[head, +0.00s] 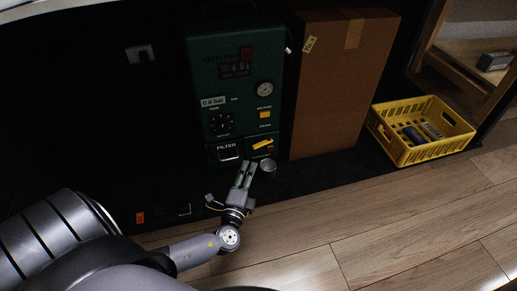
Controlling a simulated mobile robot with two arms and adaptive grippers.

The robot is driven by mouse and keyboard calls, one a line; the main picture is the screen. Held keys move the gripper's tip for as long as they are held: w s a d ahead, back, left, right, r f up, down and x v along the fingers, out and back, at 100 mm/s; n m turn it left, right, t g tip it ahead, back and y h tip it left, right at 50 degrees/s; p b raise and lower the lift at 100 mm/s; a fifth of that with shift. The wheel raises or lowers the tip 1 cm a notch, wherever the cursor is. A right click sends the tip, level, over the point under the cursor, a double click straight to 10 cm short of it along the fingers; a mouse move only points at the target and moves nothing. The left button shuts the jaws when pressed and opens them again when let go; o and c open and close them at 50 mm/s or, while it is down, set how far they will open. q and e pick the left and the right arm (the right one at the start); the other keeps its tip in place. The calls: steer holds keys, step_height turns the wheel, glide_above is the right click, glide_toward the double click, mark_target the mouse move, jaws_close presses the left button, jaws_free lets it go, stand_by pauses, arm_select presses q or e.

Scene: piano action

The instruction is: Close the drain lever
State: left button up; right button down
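The dark green machine (207,95) stands against the dark back wall. A yellow lever (263,144) sits low on its front right, below a small label that seems to read DRAIN; it looks slightly tilted. My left gripper (247,165) is low in front of the machine, below the lever and apart from it, with its fingers pointing up toward the machine's base. I see nothing between its fingers, but how far they are parted is hard to judge. My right gripper is out of view.
A small round metal cup (268,166) stands just right of my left fingertips. A tall cardboard box (340,85) stands close to the machine's right side. A yellow crate (405,158) with several items is farther right. The wooden floor in front is clear.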

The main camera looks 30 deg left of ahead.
mark_target(258, 144)
arm_select(q)
steer(key=b+x, duration=0.4)
steer(key=x, duration=0.8)
steer(key=shift+w+a+f, duration=0.1)
steer(key=shift+w, duration=0.05)
steer(key=shift+c, duration=0.6)
jaws_close()
